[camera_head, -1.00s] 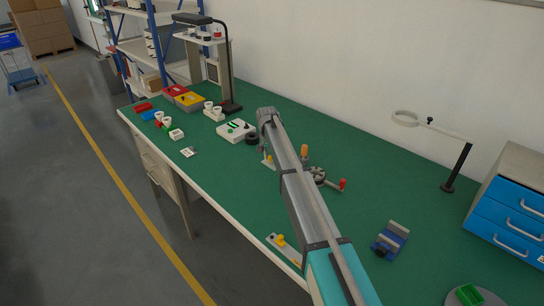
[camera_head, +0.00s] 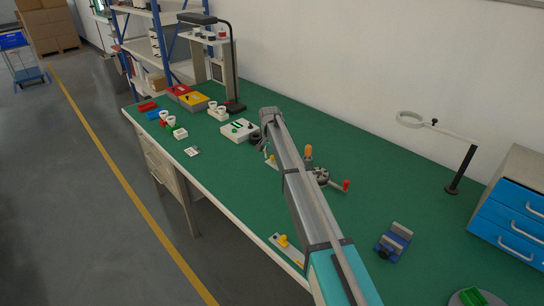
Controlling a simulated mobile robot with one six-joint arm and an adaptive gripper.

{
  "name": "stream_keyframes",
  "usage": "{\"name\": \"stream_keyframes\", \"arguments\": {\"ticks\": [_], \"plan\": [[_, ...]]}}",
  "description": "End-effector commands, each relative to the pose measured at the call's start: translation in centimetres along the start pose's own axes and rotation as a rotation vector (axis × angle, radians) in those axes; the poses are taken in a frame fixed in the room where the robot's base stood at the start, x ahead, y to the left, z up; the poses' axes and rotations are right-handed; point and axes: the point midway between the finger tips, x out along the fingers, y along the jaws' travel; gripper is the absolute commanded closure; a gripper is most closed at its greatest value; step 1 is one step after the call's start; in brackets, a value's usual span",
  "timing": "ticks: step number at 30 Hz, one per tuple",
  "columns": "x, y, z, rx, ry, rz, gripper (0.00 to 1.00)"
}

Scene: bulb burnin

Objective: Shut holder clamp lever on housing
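A dark round fixture (camera_head: 321,175) stands on the green bench just right of my arm, partly hidden by it. A lever with a red grip (camera_head: 346,185) reaches out from it to the right and looks low. An upright orange handle (camera_head: 308,152) stands just behind the fixture. Which of these is the holder clamp lever, and whether it grips a housing, is too small to tell. My arm crosses the middle of the view, its far joint above the bench.
A white box with green parts (camera_head: 240,129) and a black ring (camera_head: 255,138) lie left of my arm. A plate with a yellow knob (camera_head: 286,243) is at the front edge. A blue vise (camera_head: 394,241) and a ring lamp stand (camera_head: 455,185) are right. Green surface (camera_head: 350,225) between is clear.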

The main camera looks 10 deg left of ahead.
Motion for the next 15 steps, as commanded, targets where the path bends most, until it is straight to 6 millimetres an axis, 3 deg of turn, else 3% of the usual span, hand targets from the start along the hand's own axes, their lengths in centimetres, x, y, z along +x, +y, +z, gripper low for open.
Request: {"name": "stream_keyframes", "arguments": {"ticks": [15], "plan": [[0.00, 0.08, -0.02, -0.016, 0.001, 0.000, 0.38]]}}
